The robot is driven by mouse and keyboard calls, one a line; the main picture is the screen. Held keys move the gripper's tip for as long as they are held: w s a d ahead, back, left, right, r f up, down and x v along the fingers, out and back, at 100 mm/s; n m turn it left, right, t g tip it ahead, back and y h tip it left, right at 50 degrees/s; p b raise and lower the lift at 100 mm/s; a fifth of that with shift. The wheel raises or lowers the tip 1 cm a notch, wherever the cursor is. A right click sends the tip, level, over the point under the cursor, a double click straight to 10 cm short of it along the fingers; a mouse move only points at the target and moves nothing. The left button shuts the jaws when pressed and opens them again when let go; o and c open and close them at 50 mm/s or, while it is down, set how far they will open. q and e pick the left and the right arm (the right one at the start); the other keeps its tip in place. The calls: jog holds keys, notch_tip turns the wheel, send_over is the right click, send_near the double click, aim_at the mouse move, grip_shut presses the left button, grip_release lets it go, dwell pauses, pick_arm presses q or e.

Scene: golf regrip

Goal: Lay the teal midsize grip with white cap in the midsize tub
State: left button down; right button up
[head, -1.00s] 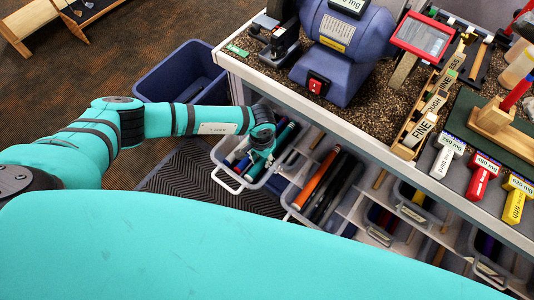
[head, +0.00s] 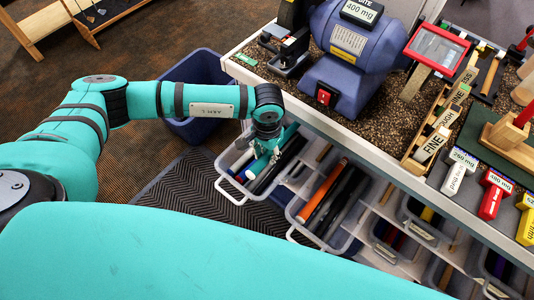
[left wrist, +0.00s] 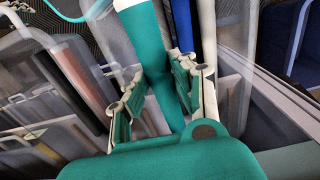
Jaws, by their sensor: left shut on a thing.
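The teal grip with a white cap is held by my left gripper (head: 266,143). In the left wrist view the teal grip (left wrist: 142,38) runs up between the fingers (left wrist: 158,88), with its white cap at the top edge. In the head view the teal grip (head: 257,167) shows just below the fingers, over the clear tub (head: 222,161) nearest my arm. I cannot tell whether it is clear of that tub's contents. A tub (head: 295,207) with orange and black grips stands to its right. No tub label is readable enough to name the midsize tub. My right gripper is not in view.
The bench (head: 345,133) overhangs the tubs; a blue grinder (head: 352,45) stands on it. A dark blue bin (head: 190,128) is on the floor behind my left arm. More tubs (head: 405,238) stand to the right, with dividers between them.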

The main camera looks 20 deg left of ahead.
pick_arm(q)
jog(key=shift+r, duration=0.1)
jog(key=shift+r+p, duration=0.95)
jog(key=shift+r, duration=0.95)
jog(key=shift+w+d+r, duration=0.1)
jog(key=shift+r, duration=0.45)
jog(key=shift+f, duration=0.15)
